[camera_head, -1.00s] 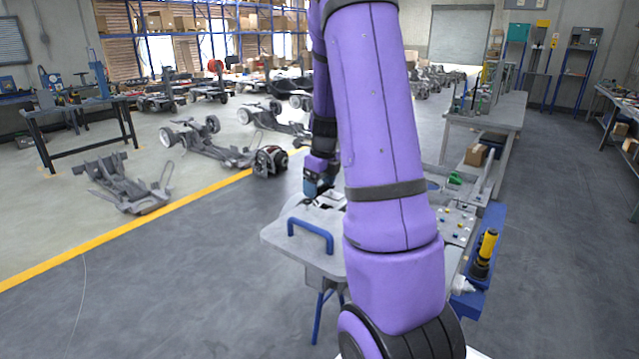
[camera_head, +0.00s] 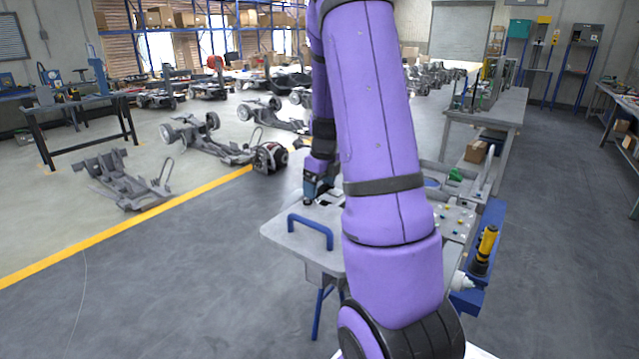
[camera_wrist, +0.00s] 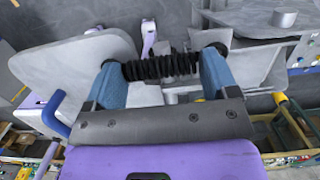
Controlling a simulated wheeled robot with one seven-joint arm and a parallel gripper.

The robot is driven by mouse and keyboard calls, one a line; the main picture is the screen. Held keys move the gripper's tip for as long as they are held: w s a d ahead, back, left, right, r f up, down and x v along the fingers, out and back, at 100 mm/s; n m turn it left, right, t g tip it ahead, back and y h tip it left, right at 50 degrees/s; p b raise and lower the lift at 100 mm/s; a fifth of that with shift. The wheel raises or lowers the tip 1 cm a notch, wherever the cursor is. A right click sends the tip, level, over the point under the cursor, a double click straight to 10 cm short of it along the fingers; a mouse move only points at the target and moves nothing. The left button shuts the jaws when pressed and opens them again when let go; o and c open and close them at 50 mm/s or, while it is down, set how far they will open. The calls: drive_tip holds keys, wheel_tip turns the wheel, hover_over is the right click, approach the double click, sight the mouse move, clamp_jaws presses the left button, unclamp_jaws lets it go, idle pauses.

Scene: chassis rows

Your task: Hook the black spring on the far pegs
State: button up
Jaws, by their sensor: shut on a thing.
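The black spring (camera_wrist: 160,67) is a ribbed coil lying crosswise between the two blue fingers of my gripper (camera_wrist: 162,66) in the wrist view. The fingers are shut on it, one near each end, with dark pads at the tips. In the head view my gripper (camera_head: 309,196) is low over the left part of the grey workbench (camera_head: 280,236); the spring cannot be made out there. Grey metal parts lie behind the spring in the wrist view, and a short grey post (camera_wrist: 285,18) stands at upper right. I cannot tell which parts are the far pegs.
A blue handle (camera_head: 310,231) stands up at the bench's left front. A yellow-and-black tool (camera_head: 485,250) is at its right side. A panel with small coloured pieces (camera_head: 455,221) lies behind my arm. Open floor lies left of the bench.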

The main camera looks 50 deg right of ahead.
drive_tip(key=shift+f, duration=0.45)
drive_tip(key=o, duration=0.8)
drive_tip(key=shift+r, duration=0.1)
drive_tip(key=shift+r, duration=0.25)
drive_tip(key=r, duration=0.3)
drive_tip(key=s+r, duration=0.1)
drive_tip(key=r, duration=0.6)
drive_tip(key=shift+s, duration=0.2)
